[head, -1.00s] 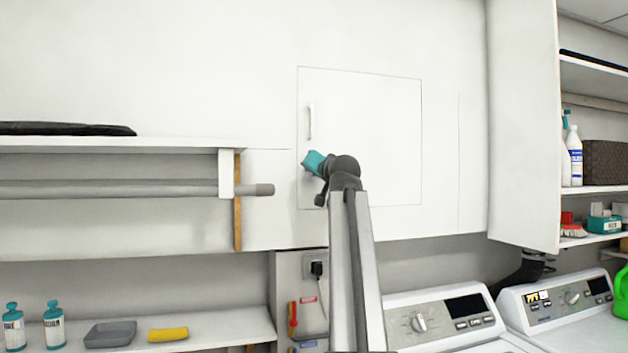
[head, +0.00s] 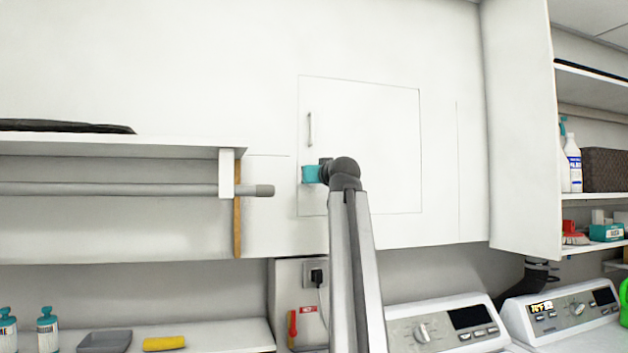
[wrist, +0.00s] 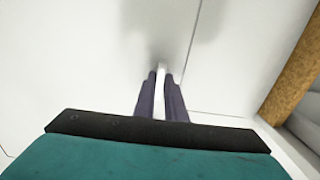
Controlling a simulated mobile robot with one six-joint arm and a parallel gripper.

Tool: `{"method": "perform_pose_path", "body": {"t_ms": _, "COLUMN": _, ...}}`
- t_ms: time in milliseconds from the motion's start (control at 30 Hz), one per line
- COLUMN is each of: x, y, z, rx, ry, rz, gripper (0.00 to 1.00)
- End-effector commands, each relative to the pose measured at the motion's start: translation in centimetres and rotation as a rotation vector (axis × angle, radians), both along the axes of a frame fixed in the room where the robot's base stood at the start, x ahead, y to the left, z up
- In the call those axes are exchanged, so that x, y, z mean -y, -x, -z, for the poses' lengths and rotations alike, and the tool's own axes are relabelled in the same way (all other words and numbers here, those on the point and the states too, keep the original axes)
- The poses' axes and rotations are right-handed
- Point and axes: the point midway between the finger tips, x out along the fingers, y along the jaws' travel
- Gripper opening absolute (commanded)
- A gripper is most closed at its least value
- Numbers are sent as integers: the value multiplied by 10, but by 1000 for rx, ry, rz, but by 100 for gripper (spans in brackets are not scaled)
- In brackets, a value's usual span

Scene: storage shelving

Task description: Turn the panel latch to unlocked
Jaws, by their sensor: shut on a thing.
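The square white panel (head: 385,150) is flush in the white wall and looks closed, with a thin upright grey handle (head: 310,128) near its left edge. My gripper shows as a teal body (head: 312,174) at the panel's left edge, below that handle; its fingertips are hidden in the head view. In the wrist view, the dark fingers of my gripper (wrist: 161,76) are shut on a narrow white piece, the latch (wrist: 161,88), against the white surface. The latch is hidden behind my gripper in the head view, and I cannot tell its setting.
A shelf with a grey rail (head: 150,189) and a wooden edge strip (head: 238,210) is left of the panel. A washer (head: 445,318) stands below right. An open white cabinet door (head: 518,125) stands out at the right. The wall around the panel is bare.

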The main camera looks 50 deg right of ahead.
Motion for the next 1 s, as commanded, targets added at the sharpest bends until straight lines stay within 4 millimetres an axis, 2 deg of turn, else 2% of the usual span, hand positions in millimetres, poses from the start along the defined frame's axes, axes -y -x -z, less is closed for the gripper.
{"method": "perform_pose_path", "body": {"t_ms": 300, "x": 0, "y": 0, "z": 1, "rx": -4, "ry": 0, "rz": 0, "gripper": 0}}
{"method": "perform_pose_path", "body": {"t_ms": 333, "x": 0, "y": 0, "z": 1, "rx": -3, "ry": -1, "rz": 0, "gripper": 16}}
{"method": "perform_pose_path", "body": {"t_ms": 400, "x": 0, "y": 0, "z": 1, "rx": -3, "ry": -1, "rz": 0, "gripper": 28}}
{"method": "perform_pose_path", "body": {"t_ms": 433, "x": 0, "y": 0, "z": 1, "rx": -3, "ry": -1, "rz": 0, "gripper": 29}}
{"method": "perform_pose_path", "body": {"t_ms": 767, "x": 0, "y": 1, "z": 0, "rx": -1, "ry": 0, "rz": 1, "gripper": 29}}
{"method": "perform_pose_path", "body": {"t_ms": 1000, "x": -7, "y": 14, "z": 2, "rx": -1, "ry": 0, "rz": 1, "gripper": 29}}
